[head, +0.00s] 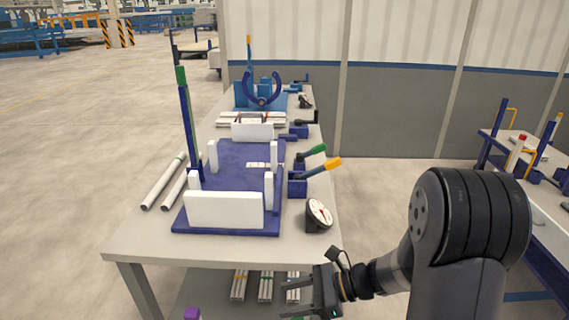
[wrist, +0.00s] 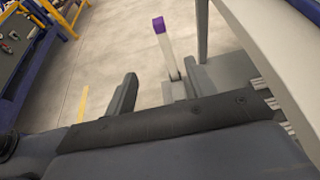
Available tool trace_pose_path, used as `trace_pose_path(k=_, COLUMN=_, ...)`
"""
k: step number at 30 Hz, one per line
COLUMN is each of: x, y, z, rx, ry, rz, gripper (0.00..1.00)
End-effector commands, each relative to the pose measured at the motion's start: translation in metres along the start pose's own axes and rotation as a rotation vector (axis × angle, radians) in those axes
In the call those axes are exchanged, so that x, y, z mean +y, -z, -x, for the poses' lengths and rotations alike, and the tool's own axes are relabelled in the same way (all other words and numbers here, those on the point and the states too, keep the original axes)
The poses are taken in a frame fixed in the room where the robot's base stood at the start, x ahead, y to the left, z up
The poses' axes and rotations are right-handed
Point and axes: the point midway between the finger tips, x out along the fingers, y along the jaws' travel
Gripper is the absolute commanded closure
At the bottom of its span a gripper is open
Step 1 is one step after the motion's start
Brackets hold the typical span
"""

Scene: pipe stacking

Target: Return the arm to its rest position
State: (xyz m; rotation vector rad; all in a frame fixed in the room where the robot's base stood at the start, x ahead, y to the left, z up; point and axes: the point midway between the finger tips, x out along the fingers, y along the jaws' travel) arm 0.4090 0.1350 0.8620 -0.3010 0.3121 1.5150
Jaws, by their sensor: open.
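My gripper (head: 297,299) is in front of the table's near edge in the head view, below the height of the tabletop. Its two fingers are apart and nothing is between them. In the wrist view the open fingers (wrist: 160,88) show over the floor. Two white pipes (head: 163,182) lie side by side on the left of the table (head: 140,238), beside a purple fixture (head: 232,228) with white blocks. My gripper is apart from all of them.
More pipes (head: 265,286) lie on the lower shelf. A dial gauge (head: 318,215) and levers with green and orange (head: 326,166) handles stand at the table's right. A purple-topped post (wrist: 158,25) shows in the wrist view. Another bench (head: 544,200) stands at the right.

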Motion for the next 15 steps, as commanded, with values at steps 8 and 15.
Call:
trace_pose_path(k=8, x=0.000, y=-0.034, z=0.014, rx=0.000, ry=0.000, rz=0.000, gripper=0.47)
trace_pose_path(k=15, x=-0.020, y=-0.017, z=0.022, rx=-0.014, ry=0.072, rz=-0.027, gripper=0.47)
